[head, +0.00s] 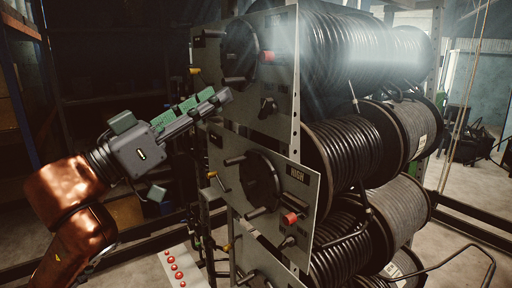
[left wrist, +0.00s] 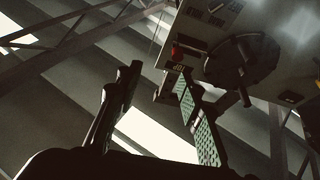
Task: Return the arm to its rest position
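My left gripper (head: 212,98) is grey with green finger pads, at the end of a copper-coloured arm (head: 66,190) of mine on the left of the head view. It points right and slightly up, in front of the upper grey panel (head: 282,30). In the left wrist view the fingers of my left gripper (left wrist: 158,76) stand apart with nothing between them. A black wheel (left wrist: 242,66) and a red knob (left wrist: 177,52) on a panel lie beyond the fingertips. I cannot tell whether the fingers touch the panel. My right gripper is not in view.
The lower panel (head: 318,215), marked HIGH, carries a black wheel (head: 260,180) and a red knob (head: 291,218). Reels of black hose (head: 345,150) are stacked to the right. A white strip with red buttons (head: 176,268) stands low. Dark shelving (head: 110,60) is behind.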

